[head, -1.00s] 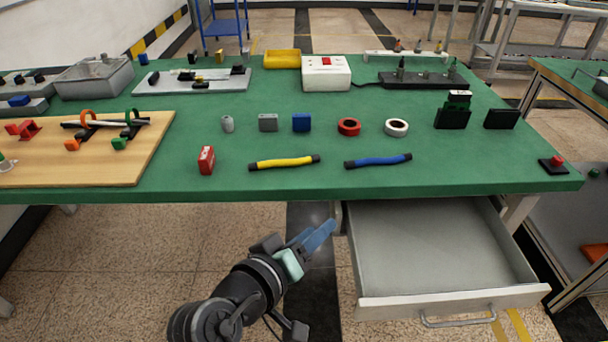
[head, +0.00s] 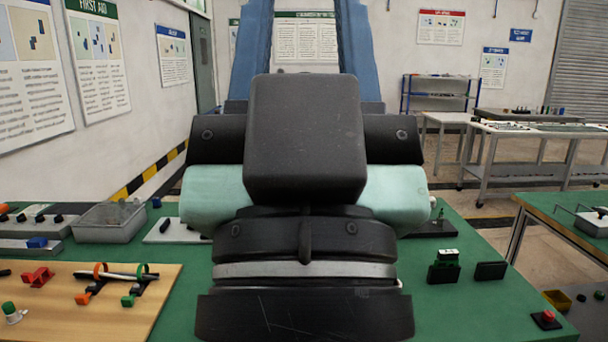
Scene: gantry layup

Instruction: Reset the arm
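My gripper (head: 308,30) fills the middle of the head view, seen from behind and very close to the camera. Its two blue fingers point up and away, with a wide empty gap between them. The wall shows through the gap, and the fingertips reach the top edge of the picture. Nothing is held. The gripper and wrist hide the middle of the green table (head: 450,305).
A wooden board (head: 140,315) with red, orange and green clips lies at left, near a grey bin (head: 108,222). Another green table (head: 562,205) stands farther right.

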